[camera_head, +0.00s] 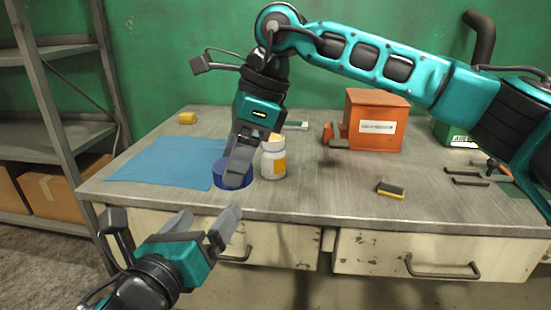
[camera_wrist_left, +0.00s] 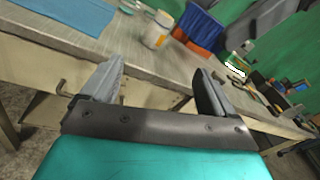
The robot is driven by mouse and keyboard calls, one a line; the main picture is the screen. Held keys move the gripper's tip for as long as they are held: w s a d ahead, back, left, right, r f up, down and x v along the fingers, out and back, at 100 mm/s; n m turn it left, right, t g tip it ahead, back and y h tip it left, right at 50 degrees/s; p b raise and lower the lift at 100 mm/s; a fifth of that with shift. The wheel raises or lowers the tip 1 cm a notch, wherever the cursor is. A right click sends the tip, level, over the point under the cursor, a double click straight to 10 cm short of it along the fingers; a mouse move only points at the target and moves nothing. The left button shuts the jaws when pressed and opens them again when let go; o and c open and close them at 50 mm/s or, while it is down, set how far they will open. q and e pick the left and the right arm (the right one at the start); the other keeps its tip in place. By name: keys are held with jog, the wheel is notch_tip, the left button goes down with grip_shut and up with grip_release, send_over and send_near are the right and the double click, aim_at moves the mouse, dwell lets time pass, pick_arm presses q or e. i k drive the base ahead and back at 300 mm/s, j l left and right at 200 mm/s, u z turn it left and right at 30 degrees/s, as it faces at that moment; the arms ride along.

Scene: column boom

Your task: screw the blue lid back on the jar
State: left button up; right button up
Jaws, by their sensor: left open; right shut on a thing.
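The jar (camera_head: 273,163) is white with an orange-yellow label and stands upright on the table. It also shows in the left wrist view (camera_wrist_left: 156,36), beyond my open fingers. The blue lid (camera_head: 219,174) is at my right gripper (camera_head: 236,176), just left of the jar and apart from it. The right gripper is shut on the lid, and its fingers hide part of it. A blue ring shows at the table below the lid; its contact with the table is unclear. My left gripper (camera_head: 173,213) is open and empty in front of the table edge.
An orange box (camera_head: 376,122) stands at the back. A yellow-edged sponge-like block (camera_head: 391,190) lies front right. The table between jar and block is clear.

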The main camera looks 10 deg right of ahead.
aim_at(273, 153)
jog(key=i+l, duration=0.6)
jog(key=i, duration=0.2)
